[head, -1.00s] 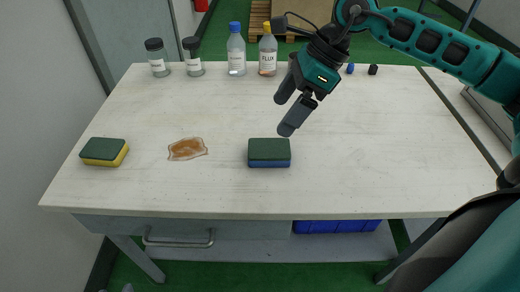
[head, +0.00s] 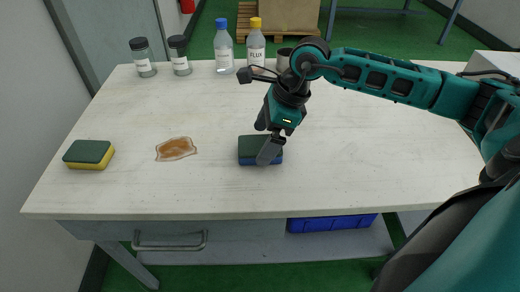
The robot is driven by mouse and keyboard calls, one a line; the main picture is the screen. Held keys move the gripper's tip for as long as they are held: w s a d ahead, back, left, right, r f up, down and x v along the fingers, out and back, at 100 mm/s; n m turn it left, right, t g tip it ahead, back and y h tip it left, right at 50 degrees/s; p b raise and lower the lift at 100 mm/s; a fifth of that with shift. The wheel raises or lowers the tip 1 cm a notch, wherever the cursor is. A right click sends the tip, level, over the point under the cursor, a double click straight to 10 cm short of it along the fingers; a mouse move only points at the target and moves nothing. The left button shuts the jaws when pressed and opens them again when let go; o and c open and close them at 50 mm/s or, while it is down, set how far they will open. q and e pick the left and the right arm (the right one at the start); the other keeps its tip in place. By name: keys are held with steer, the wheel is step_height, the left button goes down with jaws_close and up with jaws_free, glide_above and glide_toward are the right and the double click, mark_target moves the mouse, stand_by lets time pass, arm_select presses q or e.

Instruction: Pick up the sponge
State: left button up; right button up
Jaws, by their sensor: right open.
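A sponge with a dark green top and blue base (head: 248,150) lies on the table, right of a brown spill. A second sponge, green on yellow (head: 89,154), lies at the table's left edge. My right gripper (head: 266,140) is open, with its fingers pointing down at the green and blue sponge. One finger overlaps the sponge's right part in the picture. I cannot tell whether it touches. My left gripper is not in view.
The brown spill (head: 176,149) lies between the sponges. Two dark-lidded jars (head: 143,60), a blue-capped bottle (head: 223,50) and a yellow-capped flux bottle (head: 256,48) stand along the back edge. The white table (head: 350,170) is clear at the right front.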

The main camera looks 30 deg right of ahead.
steer(key=shift+w+a+f, duration=0.1)
steer(key=shift+a+f, duration=0.05)
steer(key=shift+f, duration=0.35)
steer(key=shift+f+b, duration=0.2)
steer(key=shift+b, duration=0.15)
steer(key=shift+c, duration=0.3)
steer(key=c, duration=1)
